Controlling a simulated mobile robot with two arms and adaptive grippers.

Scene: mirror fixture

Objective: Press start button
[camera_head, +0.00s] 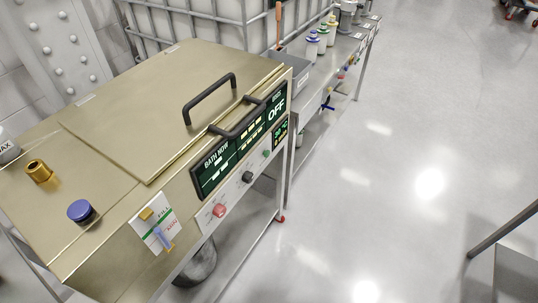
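The machine (140,100) is a gold-coloured metal box on a frame at the left, with a closed lid and a black lid handle (209,99). Its front has a control strip with a red button (219,210) at the near end, a black knob (247,177) in the middle and a small green button (266,153) at the far end. Any label naming the start button is too small to read. A dark display (240,140) above the strip reads "OFF" at its far end. Neither of my grippers is in view.
A blue cap (81,211) and a brass fitting (38,171) stand on the machine's near top. A bench with bottles (312,45) continues beyond it. A dark bar (505,228) enters at the right. The shiny floor (370,200) between is clear.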

